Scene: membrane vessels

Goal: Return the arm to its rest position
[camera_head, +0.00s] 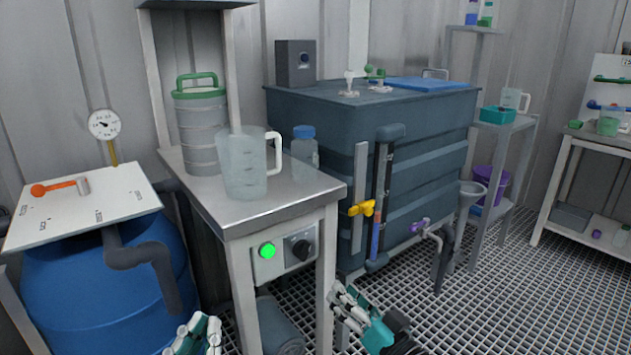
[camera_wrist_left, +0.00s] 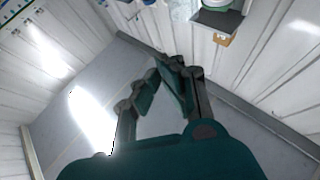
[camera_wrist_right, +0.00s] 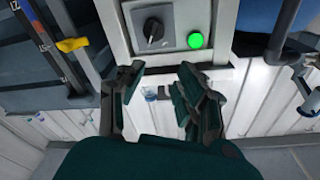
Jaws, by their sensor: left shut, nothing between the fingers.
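My left gripper (camera_head: 203,330) shows at the bottom edge of the head view, in front of the blue barrel and the metal table, partly cut off. In the left wrist view its fingers (camera_wrist_left: 160,76) meet at the tips with nothing between them. My right gripper (camera_head: 345,299) is low beside the right front leg of the metal table, above the floor grating. In the right wrist view its fingers (camera_wrist_right: 158,80) stand apart with nothing held, and they point toward the control box (camera_wrist_right: 165,28) with its black knob and lit green button.
The metal table (camera_head: 290,198) carries a clear jug (camera_head: 243,165), a green-handled stacked container (camera_head: 200,125) and a blue-capped bottle (camera_head: 304,150). A blue barrel (camera_head: 95,290) stands left. A large grey tank (camera_head: 430,130) with yellow (camera_head: 361,208) and purple valves stands right. Open grating (camera_head: 500,290) lies right.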

